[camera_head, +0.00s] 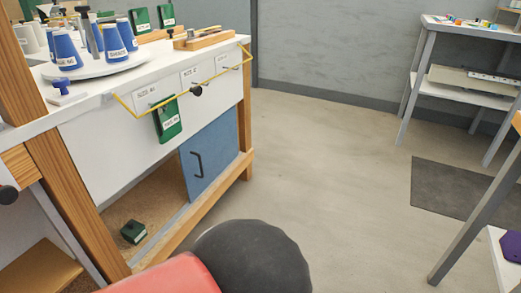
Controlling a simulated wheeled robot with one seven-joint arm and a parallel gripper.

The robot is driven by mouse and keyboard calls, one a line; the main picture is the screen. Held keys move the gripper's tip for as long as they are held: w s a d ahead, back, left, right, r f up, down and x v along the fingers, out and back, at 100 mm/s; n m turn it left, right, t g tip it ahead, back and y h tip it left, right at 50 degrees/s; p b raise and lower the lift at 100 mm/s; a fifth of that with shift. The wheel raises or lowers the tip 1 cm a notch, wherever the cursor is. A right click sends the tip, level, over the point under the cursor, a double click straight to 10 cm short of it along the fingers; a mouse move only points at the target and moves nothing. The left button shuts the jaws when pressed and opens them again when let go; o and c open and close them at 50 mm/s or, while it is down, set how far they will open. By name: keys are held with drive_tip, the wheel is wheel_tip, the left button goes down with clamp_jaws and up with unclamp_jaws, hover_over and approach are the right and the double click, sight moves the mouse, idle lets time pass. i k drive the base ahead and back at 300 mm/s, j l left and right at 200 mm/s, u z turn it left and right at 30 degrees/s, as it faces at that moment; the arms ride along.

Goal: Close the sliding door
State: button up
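The sliding door (210,155) is a blue panel with a dark bar handle (197,163) near its left edge. It stands at the right end of the lower opening of the white workbench (110,150). To the left of the door the opening is uncovered, showing a brown shelf floor (145,208). A pale track (165,236) runs along the bottom of the opening. A red and black part of my own arm shows at the bottom of the picture, in front of the bench. My gripper is not in view.
A small green block (133,231) lies inside the opening near the track. A yellow rail (215,78) sticks out above, with a green tag (168,120) hanging by it. The floor (320,160) right of the bench is clear up to a dark mat (455,187).

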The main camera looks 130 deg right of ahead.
sight(204, 156)
drive_tip(key=z, duration=4.15)
drive_tip(key=i+j+z, duration=0.1)
drive_tip(key=i, duration=0.3)
drive_tip(key=i+j, duration=0.2)
drive_tip(key=i, duration=0.15)
drive_tip(key=i+j+z, duration=0.15)
drive_tip(key=i, duration=0.25)
